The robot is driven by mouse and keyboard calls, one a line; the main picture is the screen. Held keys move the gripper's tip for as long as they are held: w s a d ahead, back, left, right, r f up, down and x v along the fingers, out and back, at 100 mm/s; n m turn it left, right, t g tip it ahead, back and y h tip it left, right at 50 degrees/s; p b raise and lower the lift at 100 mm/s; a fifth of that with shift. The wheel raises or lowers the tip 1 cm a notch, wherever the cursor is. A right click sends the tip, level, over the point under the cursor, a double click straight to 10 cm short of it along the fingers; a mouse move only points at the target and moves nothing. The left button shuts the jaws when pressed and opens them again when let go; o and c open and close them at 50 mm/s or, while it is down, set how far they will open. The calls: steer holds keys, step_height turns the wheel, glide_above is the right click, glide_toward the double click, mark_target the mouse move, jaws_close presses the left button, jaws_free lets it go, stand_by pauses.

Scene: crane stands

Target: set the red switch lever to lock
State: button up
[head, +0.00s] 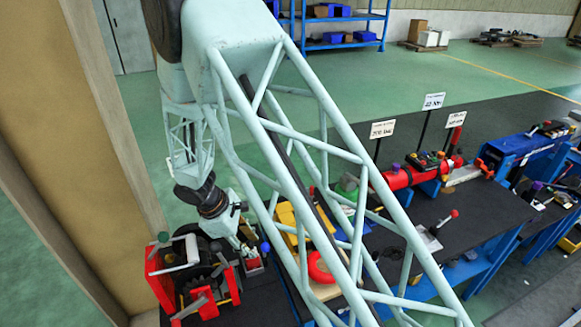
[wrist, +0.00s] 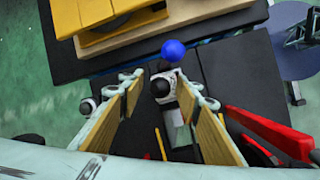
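A small lever with a red knob (head: 454,214) stands on a light plate on the dark bench in the head view. It leans up to the right. I cannot tell for sure that it is the red switch lever, and its lock marking cannot be read. My gripper (wrist: 163,92) is open, with two wood-coloured pads apart. It points down at a small fixture with a black knob (wrist: 160,87), which shows between the fingers, apparently untouched. A blue ball knob (wrist: 173,52) is just beyond; it also shows in the head view (head: 265,247). My gripper shows beside the red machine (head: 228,288), far left of the red-knobbed lever.
The red machine with a dark drum stands close left of my gripper; red bars (wrist: 270,132) show right in the wrist view. A yellow block (wrist: 110,15) lies beyond the blue knob. My lattice arm hides much.

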steer(key=shift+w+a+g+h+p, duration=0.1)
steer(key=shift+w+g+h+p, duration=0.3)
steer(key=shift+p, duration=1.5)
steer(key=shift+s+a+g+h+p, duration=0.1)
steer(key=shift+g+p, duration=0.5)
steer(key=shift+p, duration=1.25)
